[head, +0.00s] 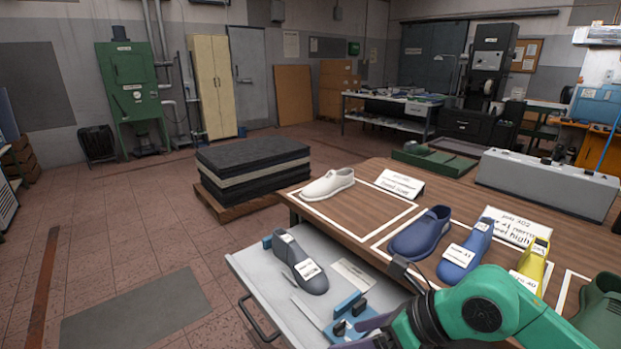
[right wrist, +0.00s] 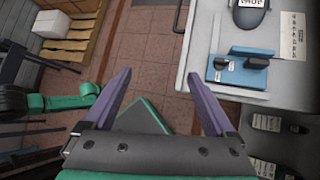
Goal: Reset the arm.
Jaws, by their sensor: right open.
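My right arm comes in from the lower right of the head view, green with a dark wrist. Its purple-fingered right gripper (head: 360,330) is at the bottom edge, over or near the front of the open grey drawer (head: 262,282); the arm partly hides it. In the right wrist view the right gripper (right wrist: 158,78) has its fingers wide apart, with nothing between them but tiled floor below. A dark grey shoe last (head: 300,264) lies in the drawer, and its end shows in the right wrist view (right wrist: 248,16). My left gripper is not seen.
The wooden table (head: 390,180) bears a white shoe (head: 327,185), a navy shoe (head: 420,233), a blue last (head: 466,252), a yellow last (head: 534,264) and a green boot (head: 602,310). A dark stacked pallet (head: 252,165) stands behind; floor at left is clear.

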